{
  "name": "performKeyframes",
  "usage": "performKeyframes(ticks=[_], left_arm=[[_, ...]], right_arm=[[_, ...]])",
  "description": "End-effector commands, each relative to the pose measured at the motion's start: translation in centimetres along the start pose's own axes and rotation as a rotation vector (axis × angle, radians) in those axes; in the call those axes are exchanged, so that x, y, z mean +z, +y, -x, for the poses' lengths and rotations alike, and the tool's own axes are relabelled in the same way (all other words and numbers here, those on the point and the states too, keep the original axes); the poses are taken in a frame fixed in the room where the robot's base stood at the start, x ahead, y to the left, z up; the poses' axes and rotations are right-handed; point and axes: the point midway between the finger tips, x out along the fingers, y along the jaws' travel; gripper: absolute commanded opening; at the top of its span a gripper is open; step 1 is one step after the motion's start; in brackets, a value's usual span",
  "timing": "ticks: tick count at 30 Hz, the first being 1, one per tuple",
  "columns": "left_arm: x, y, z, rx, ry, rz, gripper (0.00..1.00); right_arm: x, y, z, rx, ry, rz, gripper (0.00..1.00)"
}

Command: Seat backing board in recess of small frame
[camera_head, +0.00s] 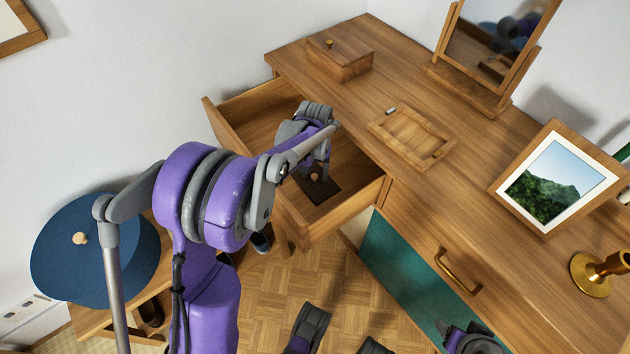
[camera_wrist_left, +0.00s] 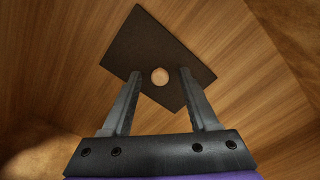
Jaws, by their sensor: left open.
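The backing board, a dark brown rectangular plate (camera_head: 322,190) with a round light wooden knob (camera_head: 314,178), lies flat in the open drawer. It also shows in the left wrist view (camera_wrist_left: 150,40). My left gripper (camera_head: 316,172) reaches down into the drawer over the board. Its fingers are open, one on each side of the knob in the left wrist view, with visible gaps. I cannot tell how far the fingertips are above the board. The small frame (camera_head: 378,129) lies flat on the dresser top, its recess facing up. My right gripper seems partly visible at the bottom edge (camera_head: 468,342), its jaws unclear.
The drawer walls (camera_head: 345,211) surround the left gripper. On the dresser top stand a wooden box (camera_head: 339,62), a mirror (camera_head: 497,40), a framed landscape picture (camera_head: 557,180) and a brass candlestick (camera_head: 596,273). A blue hat (camera_head: 95,250) lies at left.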

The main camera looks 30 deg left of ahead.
Motion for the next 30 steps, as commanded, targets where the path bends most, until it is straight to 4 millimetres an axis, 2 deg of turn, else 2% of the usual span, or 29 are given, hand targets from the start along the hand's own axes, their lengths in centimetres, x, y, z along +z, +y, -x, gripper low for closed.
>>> performKeyframes(ticks=[3, 4, 12, 14, 25, 30], left_arm=[[0.0, 0.0, 0.1, 0.000, 0.000, 0.000, 0.60], [0.0, 0.0, 0.1, 0.000, 0.000, 0.000, 0.56], [0.0, 0.0, 0.1, 0.000, 0.000, 0.000, 0.08], [0.0, 0.0, 0.1, 0.000, 0.000, 0.000, 0.00], [0.0, 0.0, 0.3, 0.000, 0.000, 0.000, 0.00], [0.0, 0.0, 2.2, 0.000, 0.000, 0.000, 0.00]], right_arm=[[0.0, 0.0, 0.1, 0.000, 0.000, 0.000, 0.71], [0.0, 0.0, 0.1, 0.000, 0.000, 0.000, 0.71], [0.0, 0.0, 0.1, 0.000, 0.000, 0.000, 0.71], [0.0, 0.0, 0.1, 0.000, 0.000, 0.000, 0.71], [0.0, 0.0, 0.1, 0.000, 0.000, 0.000, 0.71], [-0.2, 0.0, 0.8, 0.000, 0.003, 0.000, 0.71]])
